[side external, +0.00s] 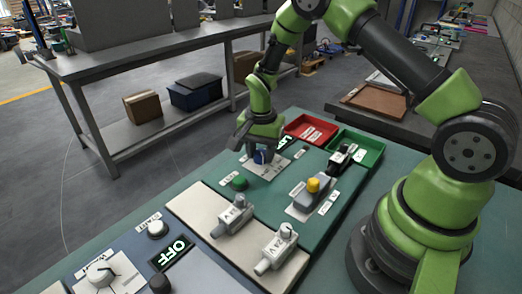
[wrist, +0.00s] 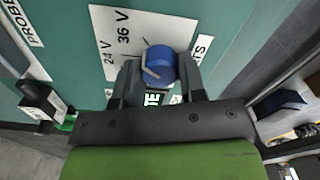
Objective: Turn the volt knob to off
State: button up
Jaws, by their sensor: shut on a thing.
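The volt knob is a blue round knob (side external: 262,157) on a white plate (side external: 281,168) on the green panel. It also shows in the wrist view as a blue knob (wrist: 160,62) with a pale pointer line. The plate (wrist: 112,22) carries the marks 24 V and 36 V there; no off mark can be read, and my gripper hides part of the plate. My gripper (side external: 258,150) points down over the knob. In the wrist view my gripper (wrist: 160,80) has one finger on each side of the knob and is shut on it.
A red tray (side external: 296,125) and a green tray (side external: 375,148) stand behind the knob. A green button (side external: 239,183) is in front, and a yellow-topped device (side external: 313,186) is to the right. Two grey units (side external: 232,217) stand nearer, beside a lit OFF sign (side external: 172,254).

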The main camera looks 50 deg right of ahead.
aim_at(260, 152)
jog(key=n, duration=0.4)
jog(key=shift+n, duration=0.3)
jog(key=n, duration=0.3)
jog(key=shift+n, duration=0.3)
jog(key=n, duration=0.4)
jog(key=shift+w+n, duration=0.1)
jog(key=shift+n, duration=2)
jog(key=o, duration=0.9)
notch_tip(260, 152, up, 10)
